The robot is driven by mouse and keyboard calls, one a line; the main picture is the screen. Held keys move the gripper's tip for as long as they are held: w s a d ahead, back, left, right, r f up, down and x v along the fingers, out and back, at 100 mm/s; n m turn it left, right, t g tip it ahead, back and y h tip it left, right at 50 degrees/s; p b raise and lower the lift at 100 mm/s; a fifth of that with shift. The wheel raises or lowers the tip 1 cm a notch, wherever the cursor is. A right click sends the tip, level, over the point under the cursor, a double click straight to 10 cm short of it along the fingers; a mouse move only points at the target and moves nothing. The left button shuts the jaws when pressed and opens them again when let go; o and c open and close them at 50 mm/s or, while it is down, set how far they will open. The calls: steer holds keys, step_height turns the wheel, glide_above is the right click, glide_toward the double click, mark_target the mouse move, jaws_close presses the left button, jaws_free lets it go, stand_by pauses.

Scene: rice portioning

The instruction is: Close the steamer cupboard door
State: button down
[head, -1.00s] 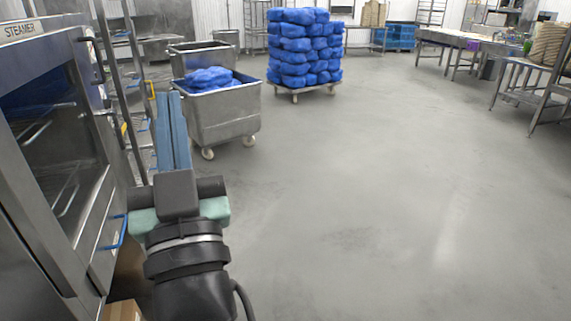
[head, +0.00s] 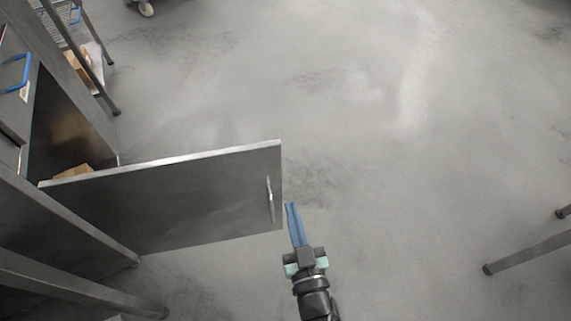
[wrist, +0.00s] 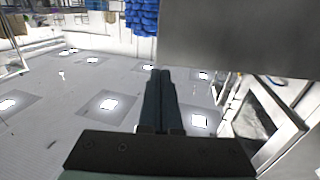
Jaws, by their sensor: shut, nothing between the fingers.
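The steamer cupboard door (head: 170,205) is a flat steel panel standing wide open, swung out from the cupboard (head: 65,125) at the left of the head view. Its upright bar handle (head: 270,199) is near the free end. My gripper (head: 292,206) is shut and empty, just to the right of the door's free edge and apart from the handle in the picture. In the wrist view my closed blue fingers (wrist: 158,75) point forward, with a large grey steel panel (wrist: 240,40) at the upper right, which looks like the door.
A brown box (head: 73,172) shows inside the cupboard, behind the door. A blue handle (head: 17,73) is on the steamer above. Steel legs (head: 530,253) stand at the right edge. The floor beyond the door is clear.

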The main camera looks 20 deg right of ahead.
mark_target(278, 155)
steer(key=w, duration=0.4)
steer(key=w+d+b, duration=0.1)
steer(key=w, duration=0.3)
steer(key=w+d+b, duration=0.1)
steer(key=w, duration=0.3)
steer(key=shift+d, duration=0.2)
steer(key=shift+w, duration=0.1)
steer(key=shift+r, duration=0.1)
